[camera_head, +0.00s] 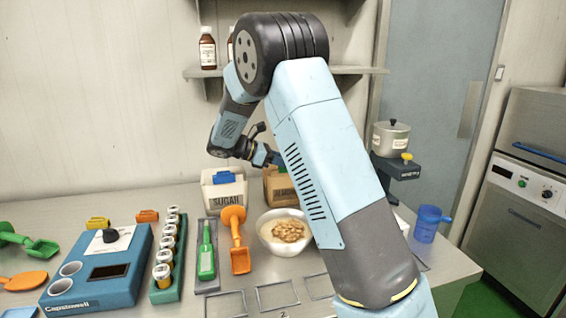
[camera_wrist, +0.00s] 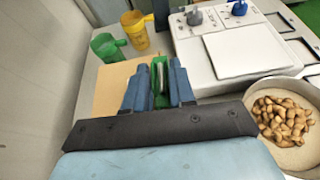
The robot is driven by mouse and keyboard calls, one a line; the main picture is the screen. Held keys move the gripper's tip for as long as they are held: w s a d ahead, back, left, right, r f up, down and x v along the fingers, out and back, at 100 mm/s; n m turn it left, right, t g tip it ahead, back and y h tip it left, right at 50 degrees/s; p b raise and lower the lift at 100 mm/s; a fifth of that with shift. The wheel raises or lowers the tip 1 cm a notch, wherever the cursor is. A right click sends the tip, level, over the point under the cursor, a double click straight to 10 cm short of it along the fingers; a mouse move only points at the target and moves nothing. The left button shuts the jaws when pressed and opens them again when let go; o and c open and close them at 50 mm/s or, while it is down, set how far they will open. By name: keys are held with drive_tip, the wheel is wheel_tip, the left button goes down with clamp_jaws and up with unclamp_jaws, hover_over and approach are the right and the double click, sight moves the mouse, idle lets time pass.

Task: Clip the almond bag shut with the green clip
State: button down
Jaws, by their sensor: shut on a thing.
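My gripper (camera_wrist: 160,88) is shut on the green clip (camera_wrist: 160,72), which stands upright between the two blue fingers in the wrist view. In the head view, my gripper (camera_head: 272,157) is above the brown almond bag (camera_head: 282,190), partly in front of it. The bag stands at the back of the counter beside the sugar bag, and my arm hides its right side. In the wrist view, a flat tan surface (camera_wrist: 112,78), likely the bag, lies beneath and left of the fingers. I cannot tell whether the clip touches it.
A sugar bag (camera_head: 223,193) with a blue clip stands left of the almond bag. A bowl of almonds (camera_head: 268,240) is in front. A white appliance (camera_wrist: 235,45) with knobs, a yellow jug (camera_wrist: 135,30) and a green jug (camera_wrist: 106,47) are nearby.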

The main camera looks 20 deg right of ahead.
drive_tip(key=shift+f, duration=0.45)
idle(1.1)
drive_tip(key=c, duration=0.9)
unclamp_jaws()
drive_tip(key=shift+o, duration=0.5)
drive_tip(key=o, duration=0.5)
drive_tip(key=shift+r, duration=0.1)
drive_tip(key=shift+r, duration=3.45)
